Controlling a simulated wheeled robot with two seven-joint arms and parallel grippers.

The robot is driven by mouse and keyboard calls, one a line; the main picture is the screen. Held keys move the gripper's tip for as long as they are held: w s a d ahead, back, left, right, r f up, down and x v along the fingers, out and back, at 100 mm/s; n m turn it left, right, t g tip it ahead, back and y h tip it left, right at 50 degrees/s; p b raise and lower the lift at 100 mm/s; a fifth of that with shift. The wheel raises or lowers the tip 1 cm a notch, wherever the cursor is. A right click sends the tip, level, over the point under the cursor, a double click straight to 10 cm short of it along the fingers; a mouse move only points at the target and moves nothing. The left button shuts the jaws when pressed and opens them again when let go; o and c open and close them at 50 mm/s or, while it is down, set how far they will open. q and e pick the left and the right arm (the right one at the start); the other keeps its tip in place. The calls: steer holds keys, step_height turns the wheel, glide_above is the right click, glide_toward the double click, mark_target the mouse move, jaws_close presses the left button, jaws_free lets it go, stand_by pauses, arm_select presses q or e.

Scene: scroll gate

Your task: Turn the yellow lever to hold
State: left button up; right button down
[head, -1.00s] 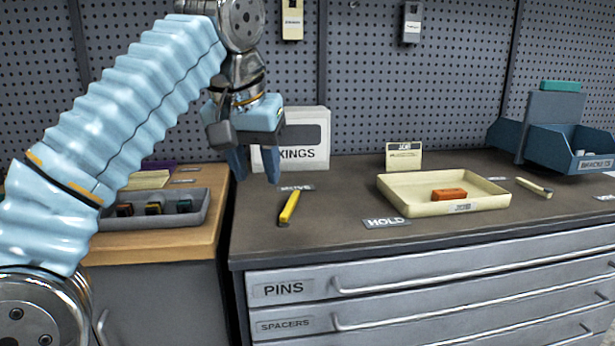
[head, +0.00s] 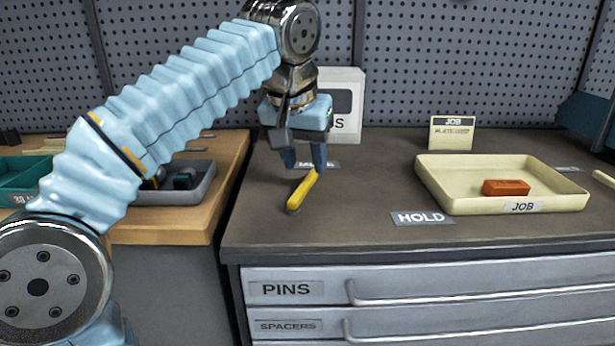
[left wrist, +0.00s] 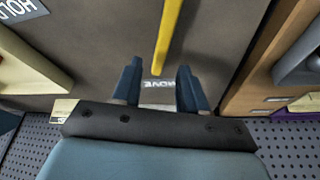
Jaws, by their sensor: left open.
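The yellow lever (head: 303,190) lies low over the dark bench top. Its dark pivot end is at the near left and its free end points back and right towards the MOVE label (head: 318,166). The HOLD label (head: 422,218) lies to the right of the lever. My left gripper (head: 304,163) is open, pointing down just behind and above the lever's free end. In the left wrist view the lever (left wrist: 167,40) lines up with the gap between the open fingers (left wrist: 158,88), its tip just ahead of them. My right gripper is not in view.
A cream JOB tray (head: 445,205) holding an orange block (head: 505,187) stands to the right. A grey tray (head: 180,195) sits on the wooden bench at left. Bench top between lever and HOLD label is clear.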

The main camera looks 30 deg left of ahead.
mark_target(308, 179)
arm_select(q)
steer(key=shift+b+x, duration=0.3)
steer(key=shift+x, duration=1.6)
jaws_close()
